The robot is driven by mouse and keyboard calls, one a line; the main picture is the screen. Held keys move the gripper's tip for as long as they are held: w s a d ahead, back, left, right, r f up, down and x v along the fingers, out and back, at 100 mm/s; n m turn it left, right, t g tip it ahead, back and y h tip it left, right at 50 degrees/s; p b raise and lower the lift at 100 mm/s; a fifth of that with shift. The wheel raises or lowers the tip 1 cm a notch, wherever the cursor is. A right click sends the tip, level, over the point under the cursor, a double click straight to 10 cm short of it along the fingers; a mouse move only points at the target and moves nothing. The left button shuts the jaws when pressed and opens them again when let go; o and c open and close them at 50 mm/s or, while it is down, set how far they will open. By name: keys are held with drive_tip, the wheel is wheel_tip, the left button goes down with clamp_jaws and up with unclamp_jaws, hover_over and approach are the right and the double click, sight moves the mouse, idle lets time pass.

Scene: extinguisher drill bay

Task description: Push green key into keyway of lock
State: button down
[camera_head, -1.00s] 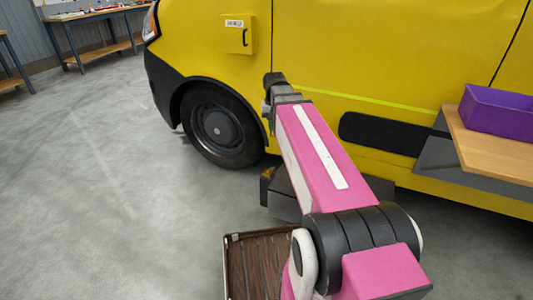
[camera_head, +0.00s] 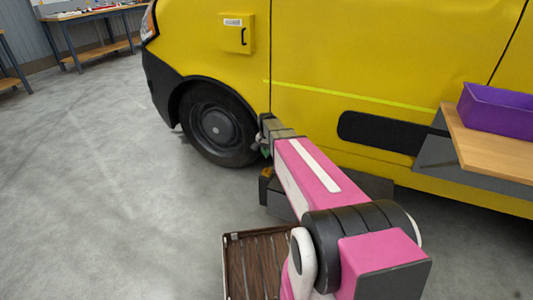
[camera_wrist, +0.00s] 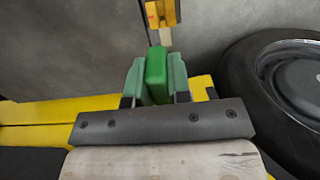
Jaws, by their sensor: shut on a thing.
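The green key (camera_wrist: 156,72) is held upright in the wrist view between the two paler green finger pads of my gripper (camera_wrist: 156,80). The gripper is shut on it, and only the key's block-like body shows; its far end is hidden. In the head view my gripper (camera_head: 265,148) is small and beside the van's front wheel, with a bit of green at its end.
The yellow van (camera_head: 350,65) stands close behind my arm, with its front wheel (camera_head: 214,124). A labelled yellow box (camera_head: 238,34) is on its side. A purple bin (camera_head: 498,112) sits on a wooden shelf (camera_head: 490,150) at right. Grey floor (camera_head: 90,170) at left is clear.

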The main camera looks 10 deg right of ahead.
drive_tip(key=shift+w+f, duration=0.15)
drive_tip(key=shift+f, duration=3.3)
drive_tip(key=shift+f, duration=2)
drive_tip(key=c, duration=1)
unclamp_jaws()
drive_tip(key=shift+r, duration=0.1)
wheel_tip(320, 180, up, 11)
drive_tip(key=shift+f, duration=0.2)
drive_tip(key=s+r+n, duration=0.1)
drive_tip(key=s+n, duration=0.1)
drive_tip(key=s, duration=0.6)
drive_tip(key=s+r+n, duration=0.2)
drive_tip(key=s, duration=0.6)
drive_tip(key=s+r+n, duration=0.1)
drive_tip(key=s+n, duration=0.1)
drive_tip(key=s, duration=0.6)
drive_tip(key=shift+s+r+n, duration=0.1)
drive_tip(key=shift+r+n, duration=0.05)
drive_tip(key=shift+n, duration=0.15)
